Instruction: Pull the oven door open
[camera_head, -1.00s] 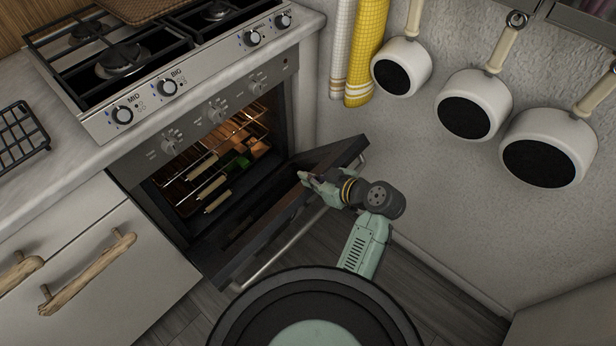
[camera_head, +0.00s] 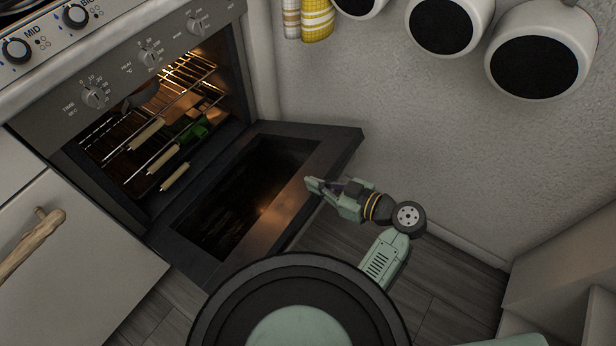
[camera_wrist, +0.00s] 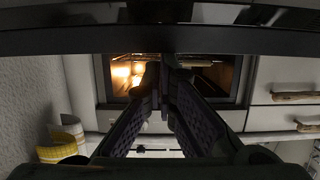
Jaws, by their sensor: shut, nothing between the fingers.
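The oven door (camera_head: 285,213) is folded down, hinged at the bottom, with its dark inner glass facing up and close to level. The lit oven (camera_head: 185,85) stands open behind it and also shows in the wrist view (camera_wrist: 125,75). My gripper (camera_head: 309,184) is at the door's outer edge, its tips overlapping the door's rim in the head view; I cannot tell whether they touch. In the wrist view my gripper's fingers (camera_wrist: 163,65) come together with nothing between them. A dark band, likely the door's edge, crosses the top of the wrist view. The door's handle is hidden in the head view.
Racks with pale wooden grips (camera_head: 160,152) sit inside the oven. A white drawer front with a driftwood handle (camera_head: 30,240) is at the left. White pans (camera_head: 555,50) and a yellow towel (camera_head: 317,18) hang on the right wall. Some floor (camera_head: 450,265) is clear at right.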

